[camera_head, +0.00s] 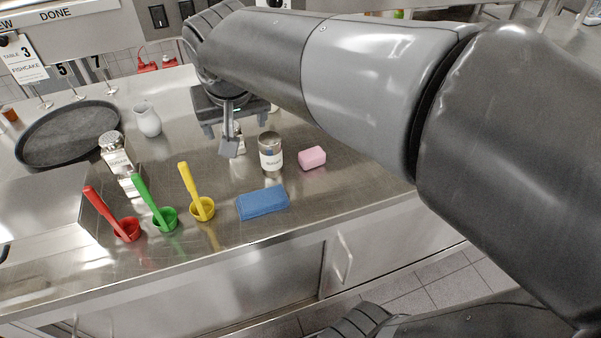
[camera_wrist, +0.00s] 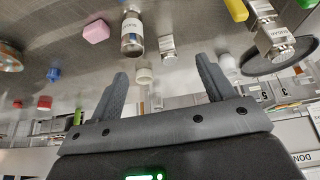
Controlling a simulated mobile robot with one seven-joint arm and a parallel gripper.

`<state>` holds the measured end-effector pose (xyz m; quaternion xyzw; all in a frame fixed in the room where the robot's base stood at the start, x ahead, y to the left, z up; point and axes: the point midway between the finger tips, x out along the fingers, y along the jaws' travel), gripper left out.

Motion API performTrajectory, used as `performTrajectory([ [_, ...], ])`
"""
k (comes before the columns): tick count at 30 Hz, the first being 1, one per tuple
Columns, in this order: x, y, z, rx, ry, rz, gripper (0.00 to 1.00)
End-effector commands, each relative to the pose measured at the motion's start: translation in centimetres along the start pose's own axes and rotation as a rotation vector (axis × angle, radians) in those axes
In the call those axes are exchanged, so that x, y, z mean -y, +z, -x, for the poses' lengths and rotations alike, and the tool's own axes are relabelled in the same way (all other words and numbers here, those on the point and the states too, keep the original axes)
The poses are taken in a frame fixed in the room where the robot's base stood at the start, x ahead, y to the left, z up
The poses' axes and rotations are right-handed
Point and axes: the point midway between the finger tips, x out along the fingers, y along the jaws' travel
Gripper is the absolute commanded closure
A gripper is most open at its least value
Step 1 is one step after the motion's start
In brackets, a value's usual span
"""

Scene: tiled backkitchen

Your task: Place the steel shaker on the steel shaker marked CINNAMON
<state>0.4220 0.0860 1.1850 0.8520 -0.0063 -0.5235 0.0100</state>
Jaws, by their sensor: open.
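A steel shaker (camera_head: 113,150) with a domed, perforated top and a pale label stands at the counter's left side. A second labelled patch shows just below it; I cannot tell whether that is another shaker or a reflection. It also shows in the wrist view (camera_wrist: 272,36). A smaller labelled steel shaker (camera_wrist: 167,47) shows in the wrist view, apart from my fingers; in the head view a finger partly hides it. The label words are too small to read. My gripper (camera_head: 229,146) is open and empty above the counter, with both fingers spread in the wrist view (camera_wrist: 162,68).
A labelled metallic canister (camera_head: 270,152) and a pink block (camera_head: 312,158) stand right of my gripper. A blue sponge (camera_head: 262,202) and red (camera_head: 126,230), green (camera_head: 164,220) and yellow (camera_head: 202,209) scoops line the front. A white jug (camera_head: 148,119) and black pan (camera_head: 65,135) stand left.

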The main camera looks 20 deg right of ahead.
Motion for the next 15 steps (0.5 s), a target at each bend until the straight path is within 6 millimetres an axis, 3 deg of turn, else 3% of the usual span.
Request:
performTrajectory([
  [1, -1.8, 1.8, 0.4, -0.003, 0.001, -0.01, 0.26],
  [6, -5.9, 8.0, 0.8, -0.008, -0.007, -0.014, 0.26],
  [10, -7.6, 11.7, 0.5, -0.015, -0.014, -0.015, 0.26],
  [15, -8.4, 14.3, 0.2, -0.023, -0.02, -0.012, 0.26],
])
